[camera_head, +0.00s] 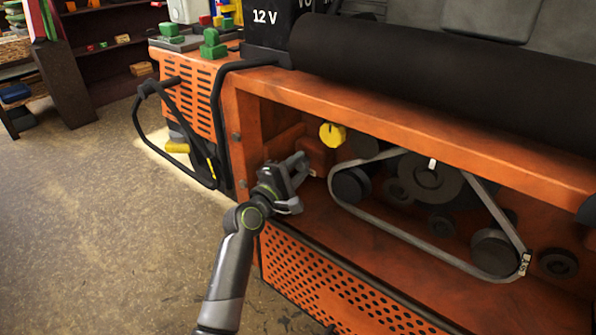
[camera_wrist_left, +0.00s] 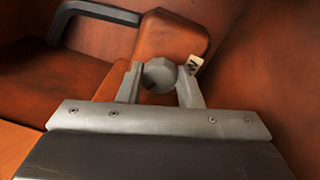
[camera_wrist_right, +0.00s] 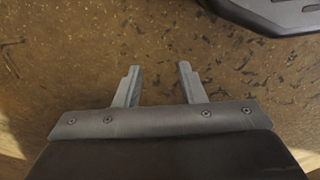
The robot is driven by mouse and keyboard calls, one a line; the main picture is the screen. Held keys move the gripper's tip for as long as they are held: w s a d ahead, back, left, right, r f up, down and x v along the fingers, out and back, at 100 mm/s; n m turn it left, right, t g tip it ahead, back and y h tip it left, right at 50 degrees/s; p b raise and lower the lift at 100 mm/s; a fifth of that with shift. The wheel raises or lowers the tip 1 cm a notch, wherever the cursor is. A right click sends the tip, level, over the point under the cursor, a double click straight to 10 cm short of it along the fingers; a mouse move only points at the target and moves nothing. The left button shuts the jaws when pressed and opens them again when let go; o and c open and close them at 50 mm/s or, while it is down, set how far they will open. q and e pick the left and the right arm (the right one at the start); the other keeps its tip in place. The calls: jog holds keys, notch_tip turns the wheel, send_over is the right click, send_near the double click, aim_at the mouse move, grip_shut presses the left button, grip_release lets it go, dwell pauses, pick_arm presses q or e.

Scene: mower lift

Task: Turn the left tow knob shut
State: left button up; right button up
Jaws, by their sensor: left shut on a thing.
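A grey faceted knob (camera_wrist_left: 160,74) sits between the two fingers of my left gripper (camera_wrist_left: 161,76) in the left wrist view. The fingers are shut on its sides. The knob is at an orange housing (camera_wrist_left: 178,32), with a small pale marked tag (camera_wrist_left: 194,64) beside the right finger. In the head view my left gripper (camera_head: 299,168) reaches into the orange machine's open bay, at the orange housing (camera_head: 318,155); there the gripper hides the knob. My right gripper (camera_wrist_right: 156,85) is open and empty above the floor, and is out of the head view.
A yellow knob (camera_head: 333,135) is just above the left gripper. A belt (camera_head: 400,230) and several dark pulleys fill the bay to its right. A black roll (camera_head: 440,85) lies above. A black looped frame (camera_head: 140,120) stands at left. The floor (camera_head: 90,230) at left is clear.

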pick_arm(q)
jog(key=shift+m, duration=0.6)
pick_arm(e)
jog(key=shift+w+a+r, duration=0.15)
jog(key=shift+a+r, duration=0.05)
jog(key=shift+r, duration=0.85)
pick_arm(q)
jog(key=o, duration=1)
jog(key=shift+c, duration=0.2)
